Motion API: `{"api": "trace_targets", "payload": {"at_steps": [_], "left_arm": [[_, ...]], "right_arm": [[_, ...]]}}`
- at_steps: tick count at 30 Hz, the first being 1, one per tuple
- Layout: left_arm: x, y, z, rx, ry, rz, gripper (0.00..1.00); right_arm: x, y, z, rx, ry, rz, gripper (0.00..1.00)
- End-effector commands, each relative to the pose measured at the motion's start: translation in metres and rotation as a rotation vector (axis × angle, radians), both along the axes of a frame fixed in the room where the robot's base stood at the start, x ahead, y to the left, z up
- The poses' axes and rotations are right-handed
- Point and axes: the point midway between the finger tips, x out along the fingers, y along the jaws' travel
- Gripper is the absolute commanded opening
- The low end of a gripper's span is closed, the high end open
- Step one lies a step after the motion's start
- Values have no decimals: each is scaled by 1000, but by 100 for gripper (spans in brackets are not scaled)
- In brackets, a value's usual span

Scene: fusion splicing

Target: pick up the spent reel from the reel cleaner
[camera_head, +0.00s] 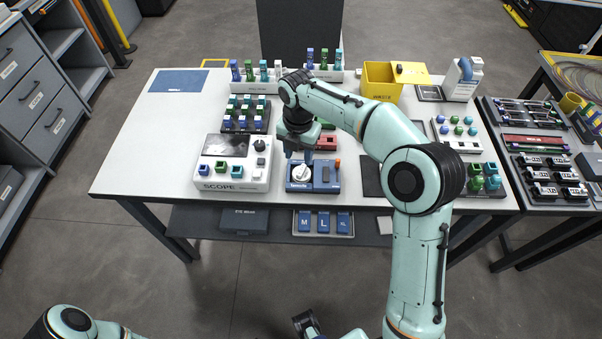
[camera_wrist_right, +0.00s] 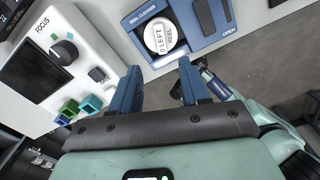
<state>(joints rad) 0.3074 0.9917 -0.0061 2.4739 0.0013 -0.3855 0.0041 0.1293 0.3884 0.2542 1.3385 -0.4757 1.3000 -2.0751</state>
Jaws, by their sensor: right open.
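The reel cleaner (camera_head: 326,187) is a blue box on the near edge of the white table. The spent reel (camera_head: 301,173), a white disc, sits in its round seat. In the right wrist view the reel (camera_wrist_right: 160,38) has a label reading "0 LEFT", and the cleaner (camera_wrist_right: 203,42) is marked "OPEN" at one end. My right gripper (camera_head: 299,151) hangs over the cleaner. Its two blue fingers (camera_wrist_right: 161,76) are apart and empty, pointing towards the reel but clear of it. A dark end of what looks like my left arm (camera_head: 305,323) shows at the bottom edge; its fingers cannot be made out.
The white scope (camera_head: 233,184) stands close at the left of the cleaner. A dark mat (camera_head: 371,180) lies to its right, partly behind my arm. A red block (camera_head: 326,143) is behind it.

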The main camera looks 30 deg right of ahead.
Motion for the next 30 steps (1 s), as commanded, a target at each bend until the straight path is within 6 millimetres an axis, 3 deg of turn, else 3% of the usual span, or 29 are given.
{"api": "trace_targets", "payload": {"at_steps": [18,26,27,30], "left_arm": [[-2,0,-13,0,-1,0,43],[-1,0,-12,1,-2,1,43],[-1,0,-12,1,-2,1,43],[-1,0,-12,1,-2,1,43]], "right_arm": [[-7,-1,-71,0,2,0,46],[-6,0,-74,1,-1,-1,46],[-6,0,-74,1,-1,-1,42],[-6,0,-73,1,-1,-1,10]]}}
